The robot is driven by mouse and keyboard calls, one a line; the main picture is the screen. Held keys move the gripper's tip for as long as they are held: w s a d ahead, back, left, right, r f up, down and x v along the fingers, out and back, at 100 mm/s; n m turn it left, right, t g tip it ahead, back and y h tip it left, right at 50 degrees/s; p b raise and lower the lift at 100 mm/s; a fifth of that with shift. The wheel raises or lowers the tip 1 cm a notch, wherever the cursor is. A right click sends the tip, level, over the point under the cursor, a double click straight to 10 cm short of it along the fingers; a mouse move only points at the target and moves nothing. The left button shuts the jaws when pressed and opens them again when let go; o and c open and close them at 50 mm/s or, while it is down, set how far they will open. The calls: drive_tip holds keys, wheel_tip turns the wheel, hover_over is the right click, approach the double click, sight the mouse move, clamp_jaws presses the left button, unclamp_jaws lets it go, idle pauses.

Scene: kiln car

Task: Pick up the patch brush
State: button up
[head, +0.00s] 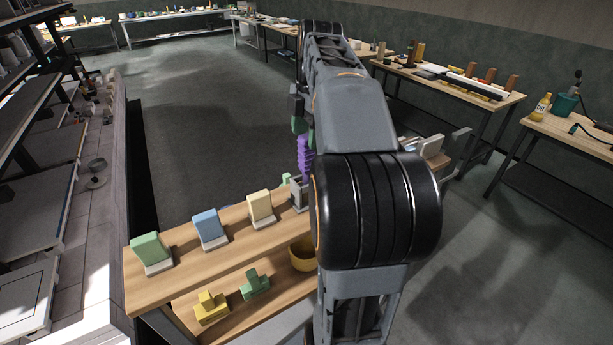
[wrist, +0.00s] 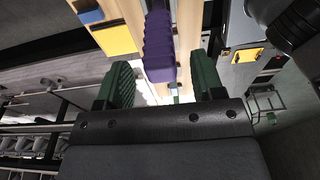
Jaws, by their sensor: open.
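A purple ridged handle (head: 305,154), likely the patch brush, stands upright in a grey holder (head: 299,192) at the right part of the wooden bench shelf. Its lower end is hidden in the holder. In the wrist view the purple handle (wrist: 159,48) shows just ahead of and between my two green fingers. My gripper (wrist: 162,76) is open, with a gap on both sides of the handle and nothing held. In the head view my gripper (head: 298,122) is mostly hidden by my arm, with a green finger just above the handle.
Green (head: 150,249), blue (head: 210,226) and cream (head: 261,208) tile samples stand on the upper shelf (head: 180,265) left of the handle. Yellow (head: 210,309) and green (head: 255,285) stepped blocks and a yellow bowl (head: 301,256) sit on the lower shelf. The floor behind is clear.

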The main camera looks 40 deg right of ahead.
sight(306, 170)
drive_tip(key=shift+a+f, duration=0.15)
drive_tip(key=shift+f, duration=0.65)
drive_tip(key=shift+a+f, duration=0.1)
drive_tip(key=shift+f, duration=0.65)
drive_tip(key=shift+c, duration=0.2)
drive_tip(key=c, duration=1)
drive_tip(key=shift+o, duration=0.2)
drive_tip(key=shift+r, duration=0.1)
